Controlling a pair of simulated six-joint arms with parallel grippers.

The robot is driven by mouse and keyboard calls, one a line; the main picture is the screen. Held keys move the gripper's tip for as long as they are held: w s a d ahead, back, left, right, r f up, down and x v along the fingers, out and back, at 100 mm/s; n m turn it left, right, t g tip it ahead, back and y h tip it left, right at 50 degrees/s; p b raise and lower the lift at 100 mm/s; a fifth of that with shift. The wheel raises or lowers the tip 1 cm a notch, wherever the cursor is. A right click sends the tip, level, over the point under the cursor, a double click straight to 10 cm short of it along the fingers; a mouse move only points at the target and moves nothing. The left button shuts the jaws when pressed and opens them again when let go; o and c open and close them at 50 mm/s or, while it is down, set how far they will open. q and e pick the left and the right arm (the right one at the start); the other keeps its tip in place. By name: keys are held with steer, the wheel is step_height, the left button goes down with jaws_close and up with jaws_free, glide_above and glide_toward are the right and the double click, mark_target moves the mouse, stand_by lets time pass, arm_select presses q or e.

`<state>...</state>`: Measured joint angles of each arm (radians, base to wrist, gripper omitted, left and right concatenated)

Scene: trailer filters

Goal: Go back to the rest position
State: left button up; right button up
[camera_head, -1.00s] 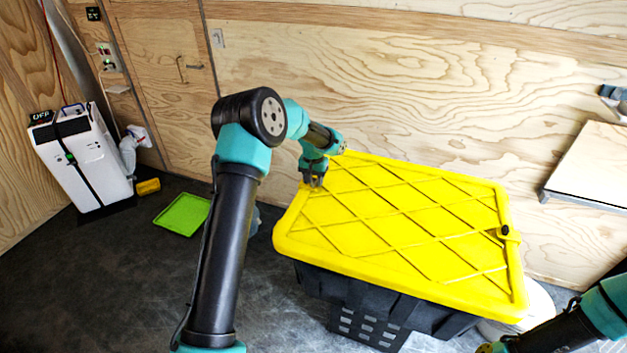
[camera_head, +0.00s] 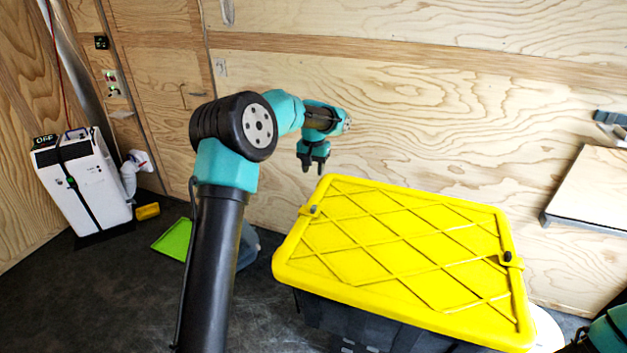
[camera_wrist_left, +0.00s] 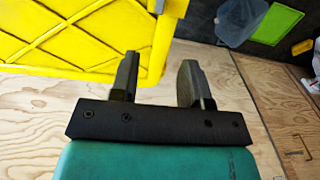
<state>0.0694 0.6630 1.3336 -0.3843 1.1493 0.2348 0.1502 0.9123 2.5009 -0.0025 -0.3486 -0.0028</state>
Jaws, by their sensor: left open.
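My left gripper (camera_head: 313,167) is open and empty. In the head view it hangs in the air in front of the plywood wall, above and behind the far left corner of the yellow lid. In the left wrist view its two fingers (camera_wrist_left: 158,80) stand apart with nothing between them. The yellow lid (camera_head: 400,245) lies on the black crate (camera_head: 365,330). The lid's edge also shows in the left wrist view (camera_wrist_left: 60,35). Of my right arm only a teal part shows at the bottom right of the head view; its gripper is out of frame.
A green tray (camera_head: 174,240) and a small yellow piece (camera_head: 148,211) lie on the dark floor at left. A white machine (camera_head: 85,180) stands at the left wall. A translucent bin (camera_head: 247,245) is partly behind my left arm. A shelf (camera_head: 590,185) juts out at right.

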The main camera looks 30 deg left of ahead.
arm_select(q)
steer(key=shift+r, duration=0.55)
